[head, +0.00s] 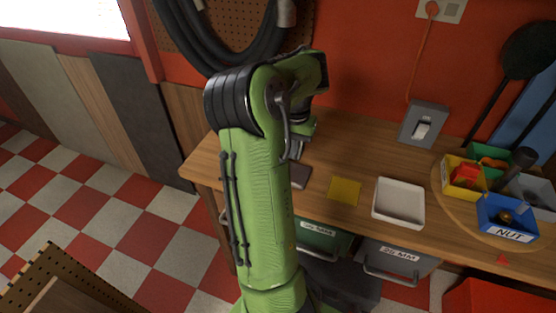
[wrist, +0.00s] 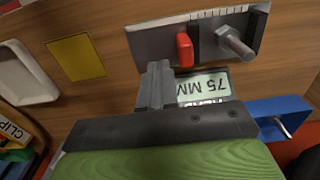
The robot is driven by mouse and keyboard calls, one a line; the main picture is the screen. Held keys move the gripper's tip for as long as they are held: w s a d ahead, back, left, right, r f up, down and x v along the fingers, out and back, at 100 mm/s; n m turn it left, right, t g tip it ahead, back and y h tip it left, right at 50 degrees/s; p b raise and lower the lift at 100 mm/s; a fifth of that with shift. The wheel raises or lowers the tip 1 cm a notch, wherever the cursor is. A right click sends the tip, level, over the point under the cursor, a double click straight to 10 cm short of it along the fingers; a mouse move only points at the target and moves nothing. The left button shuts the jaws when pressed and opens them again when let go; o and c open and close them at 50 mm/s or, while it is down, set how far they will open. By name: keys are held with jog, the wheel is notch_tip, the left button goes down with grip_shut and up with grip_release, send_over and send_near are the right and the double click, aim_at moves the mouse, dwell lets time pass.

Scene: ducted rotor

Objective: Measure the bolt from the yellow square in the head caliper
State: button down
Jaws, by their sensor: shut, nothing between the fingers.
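The yellow square (head: 345,191) is bare on the workbench; it also shows bare in the wrist view (wrist: 76,57). The caliper (wrist: 150,42) is a grey metal plate with ruler marks and a red slider block (wrist: 184,50). A silver bolt (wrist: 236,42) is at the marked end of the caliper, to the right of the red block, with a visible gap between them.
A label (wrist: 204,88) reading 75 MM lies beside the caliper. A white tray (head: 399,222) stands right of the yellow square. Yellow, green and blue NUT (head: 508,233) bins sit farther right. A grey switch box (head: 423,124) is behind.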

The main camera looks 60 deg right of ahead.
aim_at(292, 173)
jog(key=shift+f+b, duration=2)
jog(key=shift+f, duration=0.85)
jog(key=shift+w+r, duration=0.1)
jog(key=shift+w, duration=0.15)
jog(key=shift+w+a+p, duration=0.25)
jog(key=shift+w+p, duration=0.75)
jog(key=shift+w, duration=0.4)
jog(key=shift+w+a+p, duration=0.2)
jog(key=shift+w+p, duration=0.65)
jog(key=shift+w, duration=0.35)
jog(key=shift+s, duration=0.15)
